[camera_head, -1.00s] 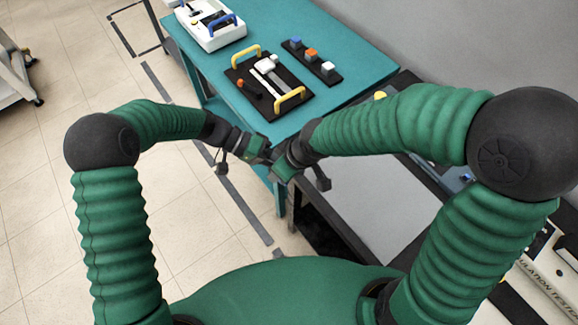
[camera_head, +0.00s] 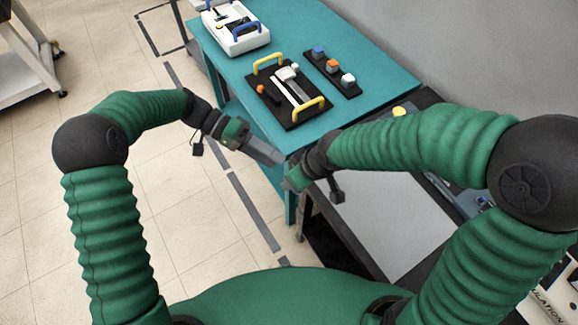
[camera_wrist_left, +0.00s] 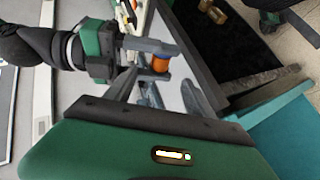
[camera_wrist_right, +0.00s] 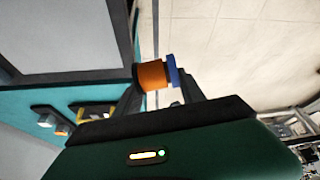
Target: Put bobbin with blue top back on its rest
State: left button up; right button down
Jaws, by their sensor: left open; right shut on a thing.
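My right gripper (camera_wrist_right: 158,88) is shut on the bobbin with the blue top. In the right wrist view the bobbin shows an orange body (camera_wrist_right: 152,75) and a blue end (camera_wrist_right: 173,71). The bobbin's orange body also shows in the left wrist view (camera_wrist_left: 160,64), between the right gripper's fingers. My left gripper (camera_head: 278,158) is open and empty, pointing at the right gripper (camera_head: 290,184), with a small gap between them. In the head view the bobbin is hidden. I cannot make out which part is its rest.
A teal table (camera_head: 372,60) stands ahead. It carries a black board (camera_head: 283,112) with yellow handles, a black strip (camera_head: 340,85) with blue, orange and white pieces, and a white box (camera_head: 233,40) with a blue handle. A grey-topped bench (camera_head: 390,225) is at right.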

pick_arm(q)
jog(key=shift+v, duration=0.95)
pick_arm(e)
jog(key=shift+d+r, duration=0.2)
jog(key=shift+r, duration=0.1)
pick_arm(q)
jog(key=shift+s, duration=0.15)
jog(key=shift+c, duration=0.3)
jog(key=d+r+n+g+y, duration=0.1)
jog(key=d+r+n, duration=0.1)
jog(key=n, duration=1.5)
jog(key=d+r+n+g+y, duration=0.1)
jog(key=r+n, duration=0.2)
jog(key=n, duration=1.3)
jog(key=x, duration=1.2)
jog(key=shift+d, duration=0.25)
pick_arm(e)
jog(key=d+r+m, duration=0.1)
jog(key=s+d+r+m, duration=0.1)
jog(key=s+d+r+m+h, duration=0.1)
jog(key=r, duration=0.1)
jog(key=shift+d+r+t, duration=0.1)
jog(key=shift+t, duration=0.2)
